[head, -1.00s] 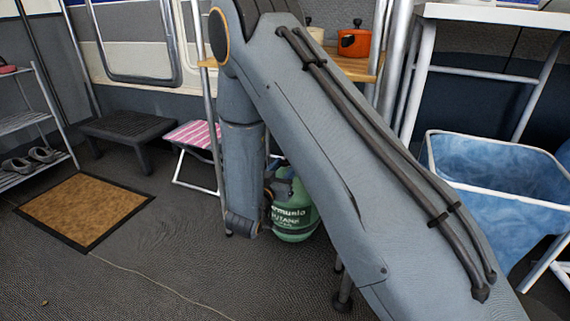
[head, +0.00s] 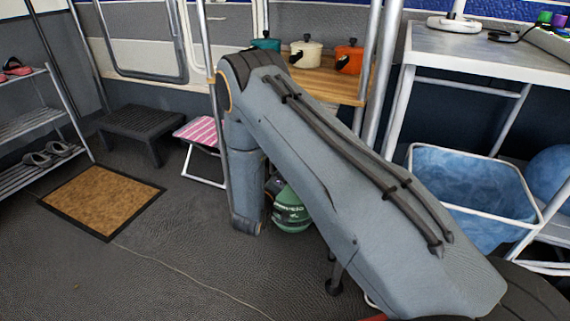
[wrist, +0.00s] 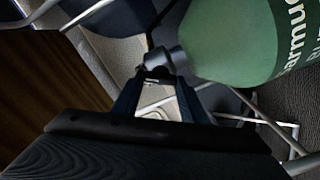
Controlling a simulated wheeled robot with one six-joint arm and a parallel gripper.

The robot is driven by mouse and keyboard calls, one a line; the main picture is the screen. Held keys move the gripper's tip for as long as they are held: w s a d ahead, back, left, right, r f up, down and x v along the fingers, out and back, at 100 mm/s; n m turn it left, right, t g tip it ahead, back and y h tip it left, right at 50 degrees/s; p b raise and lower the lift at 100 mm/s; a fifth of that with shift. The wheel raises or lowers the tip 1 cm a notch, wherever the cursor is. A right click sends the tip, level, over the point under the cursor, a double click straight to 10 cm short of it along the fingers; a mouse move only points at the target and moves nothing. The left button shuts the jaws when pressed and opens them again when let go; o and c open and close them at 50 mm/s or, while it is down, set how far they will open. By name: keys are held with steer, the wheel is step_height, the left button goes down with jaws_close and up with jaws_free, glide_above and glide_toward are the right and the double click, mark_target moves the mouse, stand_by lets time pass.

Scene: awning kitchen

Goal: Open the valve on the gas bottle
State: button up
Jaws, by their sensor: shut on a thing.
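The green gas bottle (head: 291,210) stands on the floor under the wooden shelf, partly hidden behind my arm in the head view. In the wrist view the bottle (wrist: 235,40) fills the upper right and appears turned on its side, with white lettering. Its grey neck and valve (wrist: 160,60) point left, between my fingertips. My gripper (wrist: 156,80) is shut on the valve. The exact contact of the fingers and the valve's turn position are hard to make out. In the head view my fingers are hidden.
The wooden shelf (head: 335,83) with several pots is above the bottle. A folding stool (head: 200,132) and a black step (head: 140,120) stand left. A blue basket (head: 475,185) and white table (head: 480,45) are right.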

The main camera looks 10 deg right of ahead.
steer(key=shift+a+f+n+p, duration=0.1)
steer(key=shift+n+p, duration=0.7)
steer(key=shift+n, duration=0.9)
steer(key=shift+a+f+n+p, duration=0.1)
steer(key=shift+n+p, duration=0.7)
steer(key=shift+n, duration=0.9)
steer(key=o, duration=0.9)
steer(key=shift+a, duration=0.1)
steer(key=shift+o, duration=0.7)
steer(key=shift+d, duration=0.25)
steer(key=p+v, duration=0.2)
steer(key=v, duration=0.5)
steer(key=shift+s+a, duration=0.25)
steer(key=shift+a, duration=0.05)
